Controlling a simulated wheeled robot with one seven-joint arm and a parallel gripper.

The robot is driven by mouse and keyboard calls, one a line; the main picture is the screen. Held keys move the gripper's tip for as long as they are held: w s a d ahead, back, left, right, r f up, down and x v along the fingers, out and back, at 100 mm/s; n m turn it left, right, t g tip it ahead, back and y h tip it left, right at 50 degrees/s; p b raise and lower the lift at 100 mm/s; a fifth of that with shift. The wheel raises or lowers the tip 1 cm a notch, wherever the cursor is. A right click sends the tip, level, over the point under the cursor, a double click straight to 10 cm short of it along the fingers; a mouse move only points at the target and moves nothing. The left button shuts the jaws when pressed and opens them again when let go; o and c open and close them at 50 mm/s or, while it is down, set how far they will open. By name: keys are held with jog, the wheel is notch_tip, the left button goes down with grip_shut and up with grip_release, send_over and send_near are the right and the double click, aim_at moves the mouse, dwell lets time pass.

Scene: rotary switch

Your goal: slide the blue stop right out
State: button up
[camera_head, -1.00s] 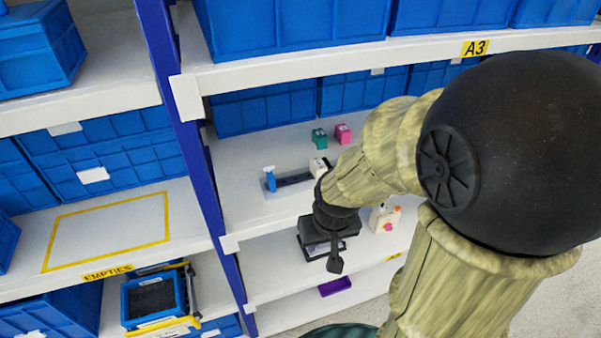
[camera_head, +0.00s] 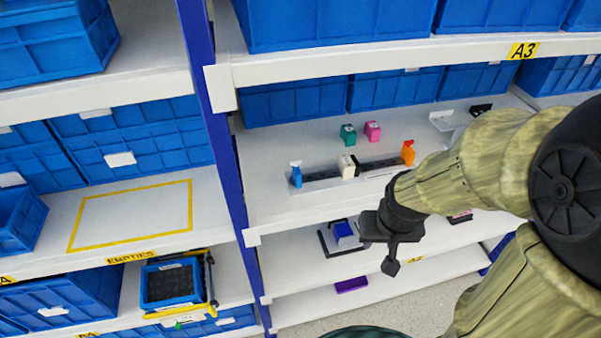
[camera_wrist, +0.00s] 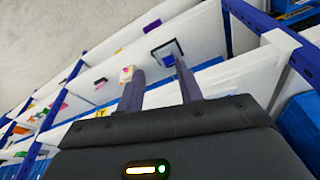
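The blue stop (camera_head: 296,175) stands upright at the left end of a dark slotted rail (camera_head: 322,176) on the middle shelf. A white and black block (camera_head: 348,166) sits on the rail near its middle, and an orange stop (camera_head: 408,152) stands at its right end. My gripper (camera_head: 391,256) is to the right of the blue stop, in front of the shelf and apart from it. In the wrist view my gripper (camera_wrist: 158,78) shows two fingers spread apart with nothing between them.
A green block (camera_head: 348,133) and a pink block (camera_head: 372,131) stand behind the rail. A blue block on a dark base (camera_head: 343,235) is on the shelf below, with a purple bin (camera_head: 351,285) lower. A blue upright (camera_head: 231,165) stands left of the rail.

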jog(key=w+a+r+n+t+b, duration=0.1)
jog(key=w+a+b, duration=0.1)
jog(key=w+a, duration=0.35)
jog(key=w+a+n+b, duration=0.1)
jog(key=w+a, duration=0.1)
jog(key=w, duration=0.6)
jog(key=n+y+b, duration=0.1)
jog(key=b, duration=0.1)
send_near(298, 173)
jog(key=s, duration=0.1)
jog(key=shift+d+r+t, duration=0.15)
jog(key=shift+r+t, duration=0.15)
jog(key=shift+r, duration=0.35)
jog(key=shift+w, duration=0.1)
jog(key=p+x, duration=0.1)
jog(key=x, duration=1.1)
jog(key=shift+w+d+r+p, duration=0.1)
jog(key=shift+w+d+p, duration=0.05)
jog(key=shift+p, duration=0.2)
jog(key=shift+a, duration=0.4)
jog(key=shift+s+d, duration=0.2)
grip_shut()
